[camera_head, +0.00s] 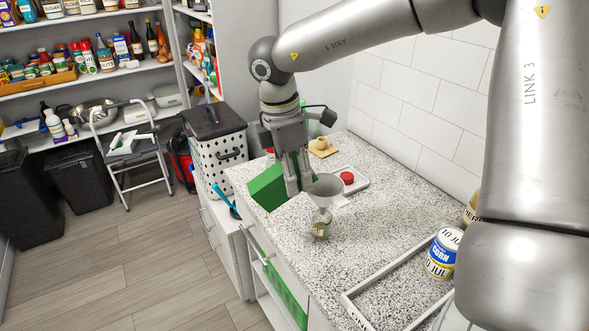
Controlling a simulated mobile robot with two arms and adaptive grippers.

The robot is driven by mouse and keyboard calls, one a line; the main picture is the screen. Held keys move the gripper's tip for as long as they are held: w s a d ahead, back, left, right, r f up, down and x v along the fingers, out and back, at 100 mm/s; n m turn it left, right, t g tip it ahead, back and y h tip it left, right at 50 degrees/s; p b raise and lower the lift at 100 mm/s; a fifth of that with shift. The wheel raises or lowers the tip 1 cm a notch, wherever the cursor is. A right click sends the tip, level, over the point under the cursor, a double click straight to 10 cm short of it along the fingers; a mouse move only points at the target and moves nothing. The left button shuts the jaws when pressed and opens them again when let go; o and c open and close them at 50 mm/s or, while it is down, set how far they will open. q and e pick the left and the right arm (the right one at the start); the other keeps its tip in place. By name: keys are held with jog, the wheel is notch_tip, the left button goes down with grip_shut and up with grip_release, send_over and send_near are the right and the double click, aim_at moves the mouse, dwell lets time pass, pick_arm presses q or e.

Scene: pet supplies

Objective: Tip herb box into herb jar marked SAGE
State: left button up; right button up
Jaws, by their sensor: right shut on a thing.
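A green box (267,186), which looks like the herb box, is tilted above the speckled counter's left edge. My right gripper (292,190) is shut on it, its fingers overlapping the box's right part. A grey funnel (325,187) stands in the mouth of a small glass jar (321,224) just right of the gripper. The jar stands upright with something greenish-brown inside; I cannot read its label. Whether anything is leaving the box cannot be seen. My left gripper is not in view.
A white tray (361,184) with a red lid (347,177) lies behind the funnel. A small wooden board (322,152) is farther back. Bare counter (385,225) lies between.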

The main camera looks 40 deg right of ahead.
jog(key=shift+d+r+t+y+p, duration=0.15)
jog(key=shift+t+y+p, duration=0.25)
jog(key=shift+y+p, duration=1.1)
jog(key=shift+s+d+r+t+y+p, duration=0.1)
jog(key=shift+r+t+y+p, duration=0.25)
jog(key=shift+p, duration=0.95)
jog(key=shift+d+t+y+p, duration=0.15)
jog(key=shift+y+p, duration=0.4)
jog(key=shift+p, duration=0.7)
jog(key=shift+s+d+r+y, duration=0.1)
jog(key=shift+r+y, duration=0.05)
jog(key=shift+y, duration=0.15)
jog(key=shift+b, duration=0.45)
dwell(0.6)
jog(key=shift+r+y, duration=0.1)
jog(key=shift+y, duration=0.3)
